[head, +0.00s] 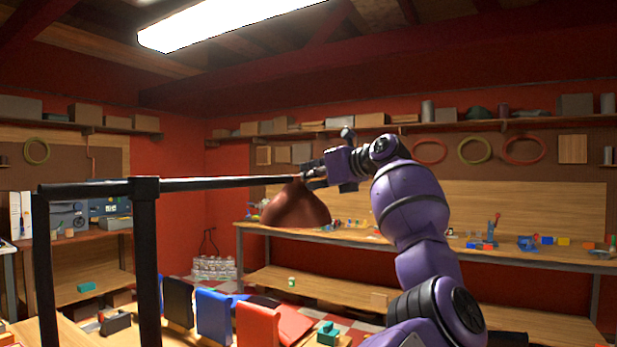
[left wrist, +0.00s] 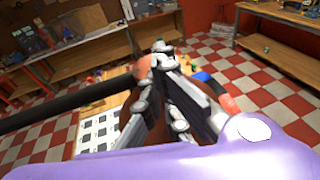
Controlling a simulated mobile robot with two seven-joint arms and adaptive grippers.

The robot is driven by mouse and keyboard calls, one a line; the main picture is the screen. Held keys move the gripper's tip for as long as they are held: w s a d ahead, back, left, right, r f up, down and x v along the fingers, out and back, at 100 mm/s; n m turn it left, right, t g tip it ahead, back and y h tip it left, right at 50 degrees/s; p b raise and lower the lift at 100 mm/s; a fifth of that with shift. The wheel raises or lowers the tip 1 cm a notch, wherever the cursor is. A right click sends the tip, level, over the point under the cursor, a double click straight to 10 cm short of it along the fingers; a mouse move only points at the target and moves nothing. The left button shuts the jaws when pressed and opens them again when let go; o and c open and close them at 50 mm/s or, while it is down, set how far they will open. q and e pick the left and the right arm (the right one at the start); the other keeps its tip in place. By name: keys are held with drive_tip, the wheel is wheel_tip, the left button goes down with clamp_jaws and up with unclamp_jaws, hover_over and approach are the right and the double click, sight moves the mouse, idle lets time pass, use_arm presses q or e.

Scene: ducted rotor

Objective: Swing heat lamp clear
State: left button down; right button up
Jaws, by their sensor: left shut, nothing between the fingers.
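The heat lamp has a red-brown cone shade (head: 297,205) that hangs at the end of a black horizontal arm (head: 215,183). That arm runs from a black post (head: 146,265) on the left. My left gripper (head: 309,173) is shut, at the lamp's top end, where the shade meets the arm. I cannot tell whether it touches the lamp. In the left wrist view my gripper (left wrist: 160,52) is in front of the shade and hides much of it. The black arm (left wrist: 75,103) comes in from the left there. My right gripper is not in view.
Red, blue and black upright panels (head: 257,325) stand below the lamp, near a teal block (head: 328,333). A long workbench (head: 400,243) with small parts runs along the back wall. The checkered floor (left wrist: 275,95) is open on the right in the left wrist view.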

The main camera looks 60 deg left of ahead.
use_arm(q)
drive_tip(key=v, duration=1.2)
idle(0.4)
